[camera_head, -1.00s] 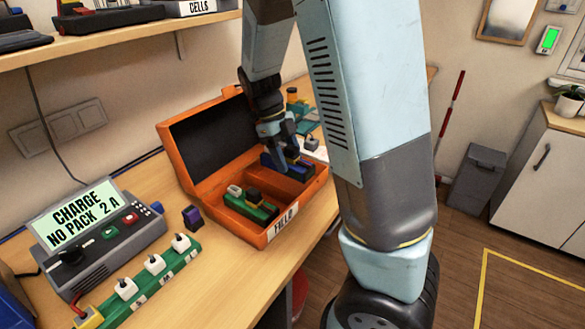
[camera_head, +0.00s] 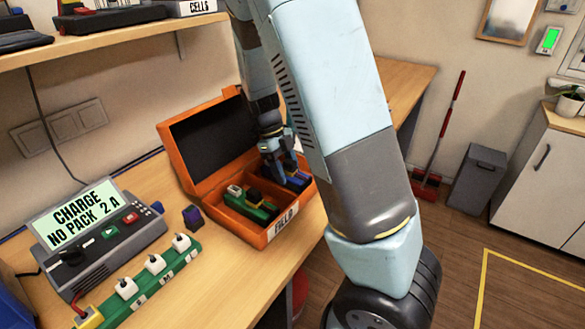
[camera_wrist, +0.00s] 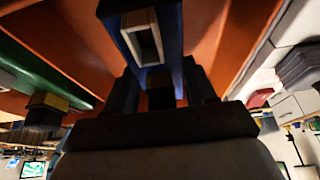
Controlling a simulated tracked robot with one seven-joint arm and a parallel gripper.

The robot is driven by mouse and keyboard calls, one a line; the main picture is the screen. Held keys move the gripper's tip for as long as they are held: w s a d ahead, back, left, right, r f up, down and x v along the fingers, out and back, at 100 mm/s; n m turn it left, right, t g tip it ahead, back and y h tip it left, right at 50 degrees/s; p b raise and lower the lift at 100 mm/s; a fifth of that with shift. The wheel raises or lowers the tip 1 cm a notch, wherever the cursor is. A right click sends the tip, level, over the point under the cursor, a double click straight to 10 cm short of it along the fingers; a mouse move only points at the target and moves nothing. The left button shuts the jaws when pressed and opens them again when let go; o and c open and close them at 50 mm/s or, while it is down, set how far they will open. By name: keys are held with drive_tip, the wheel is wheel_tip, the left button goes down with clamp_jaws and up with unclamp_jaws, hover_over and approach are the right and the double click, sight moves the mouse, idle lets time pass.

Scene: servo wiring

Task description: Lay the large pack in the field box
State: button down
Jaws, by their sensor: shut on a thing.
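The orange field box (camera_head: 232,228) stands open on the bench, its dark-lined lid (camera_head: 208,136) tilted back. My gripper (camera_head: 284,172) is over the box's right part, shut on the blue pack (camera_head: 298,181). The pack is within the outline of the right compartment, partly hidden by my fingers and arm; I cannot tell whether it touches the floor. In the wrist view the blue pack (camera_wrist: 165,75) shows between my fingers with a pale connector end, between orange walls. A green pack (camera_head: 252,208) lies in the box's left compartment.
A grey charger (camera_head: 100,235) and a green strip with white plugs (camera_head: 150,275) stand to the left. A small purple-black block (camera_head: 193,218) is beside the box. A shelf (camera_head: 130,38) hangs above. The bench in front of the box is clear.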

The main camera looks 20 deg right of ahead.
drive_tip(key=shift+c, duration=1.8)
unclamp_jaws()
